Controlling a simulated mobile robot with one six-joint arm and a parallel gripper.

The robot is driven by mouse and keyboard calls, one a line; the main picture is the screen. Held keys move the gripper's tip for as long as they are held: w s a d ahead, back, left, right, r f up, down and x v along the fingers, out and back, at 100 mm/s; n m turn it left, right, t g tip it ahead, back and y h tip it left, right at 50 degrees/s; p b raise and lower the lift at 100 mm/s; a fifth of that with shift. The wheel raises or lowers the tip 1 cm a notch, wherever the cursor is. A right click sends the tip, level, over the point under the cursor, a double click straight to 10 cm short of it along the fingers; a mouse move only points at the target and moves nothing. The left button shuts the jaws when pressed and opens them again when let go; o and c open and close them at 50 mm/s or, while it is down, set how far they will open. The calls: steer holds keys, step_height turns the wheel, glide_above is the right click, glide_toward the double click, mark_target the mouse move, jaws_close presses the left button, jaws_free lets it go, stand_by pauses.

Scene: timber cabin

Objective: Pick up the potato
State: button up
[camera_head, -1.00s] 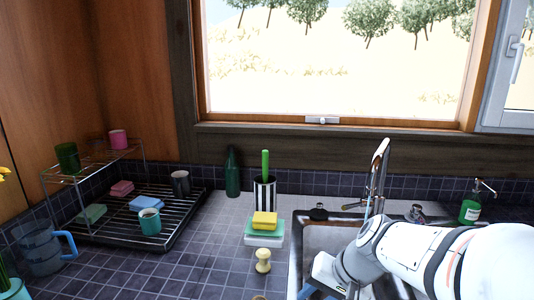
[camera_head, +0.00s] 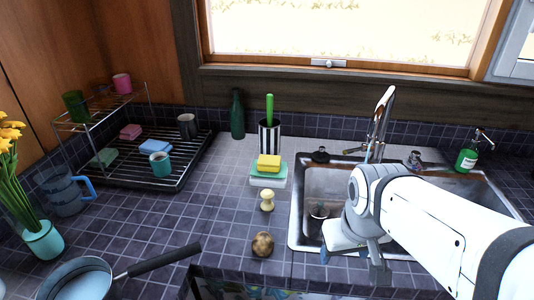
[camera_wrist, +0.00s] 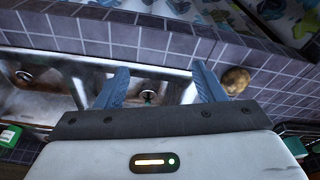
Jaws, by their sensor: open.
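The potato (camera_head: 262,244) is brown and roundish and lies on the dark tiled counter, left of the sink and close to the counter's front edge. In the wrist view the potato (camera_wrist: 235,80) lies just beyond the right fingertip. My gripper (camera_wrist: 158,80) is open and empty, with its two blue-grey fingers spread over the sink's rim. In the head view my gripper (camera_head: 362,258) is over the sink's front left part, to the right of the potato and apart from it.
The sink (camera_head: 330,185) lies right of the potato. A wooden knob-topped item (camera_head: 267,200) and stacked sponges (camera_head: 269,163) stand behind it. A pan (camera_head: 82,280) with a dark handle is at the front left. A dish rack (camera_head: 150,170) stands further back; tiles between are clear.

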steer(key=shift+o, duration=0.9)
steer(key=w+a+n+p, duration=0.2)
steer(key=w+a+n, duration=0.4)
steer(key=n, duration=0.8)
steer(key=shift+a+r+n+g, duration=0.2)
steer(key=shift+a+n+g, duration=0.2)
steer(key=shift+a, duration=0.35)
steer(key=n+p, duration=0.2)
steer(key=n, duration=1)
glide_above(262, 239)
steer(key=s, duration=0.1)
steer(key=shift+s+d+f+h, duration=0.1)
steer(key=shift+d+f+h, duration=0.1)
steer(key=shift+f, duration=0.25)
steer(key=shift+s+d+f+h, duration=0.1)
steer(key=shift+d+f, duration=0.05)
steer(key=shift+f, duration=0.25)
steer(key=shift+w+a+f+n, duration=0.1)
steer(key=shift+a+n, duration=0.2)
steer(key=shift+n, duration=0.3)
steer(key=shift+a+f, duration=0.1)
steer(key=shift+f, duration=0.15)
steer(key=f, duration=0.5)
steer(key=w+f, duration=0.1)
steer(key=f, duration=0.1)
steer(key=shift+f, duration=0.2)
steer(key=shift+c, duration=0.3)
steer(key=c, duration=1)
